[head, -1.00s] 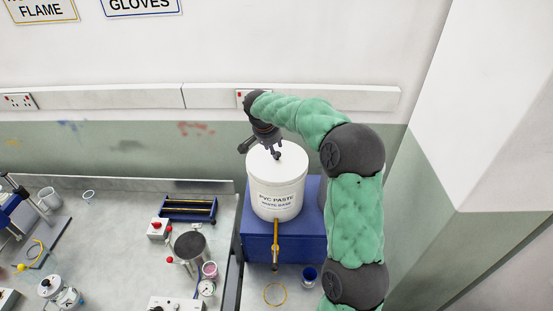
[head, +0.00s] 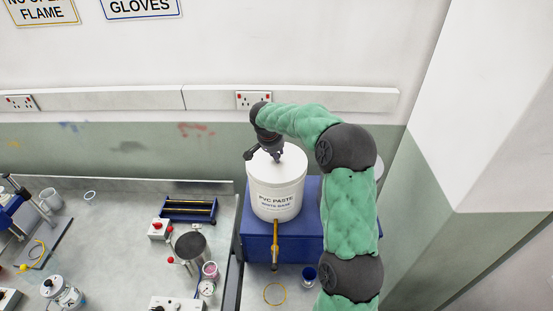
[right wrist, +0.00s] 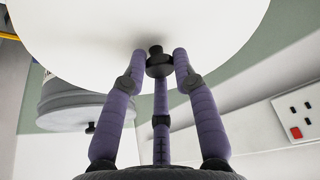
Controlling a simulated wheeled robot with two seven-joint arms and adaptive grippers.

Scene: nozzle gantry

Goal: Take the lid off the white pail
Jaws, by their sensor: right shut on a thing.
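The white pail (head: 275,203) stands upright on a blue box and is lettered "PVC PASTE". Its white lid (head: 262,166) sits on top, with no gap visible between lid and pail. In the right wrist view the lid (right wrist: 80,40) fills the top, with a small dark knob (right wrist: 156,52) at its middle. My right gripper (head: 276,154) is above the lid, and in the right wrist view its fingers (right wrist: 160,65) are closed around the knob. My left gripper is in neither view.
A second lidded pail (right wrist: 80,105) shows beyond the lid in the right wrist view. A steel beaker (head: 190,246) and blue rack (head: 188,208) are on the bench at left. The wall stands close behind.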

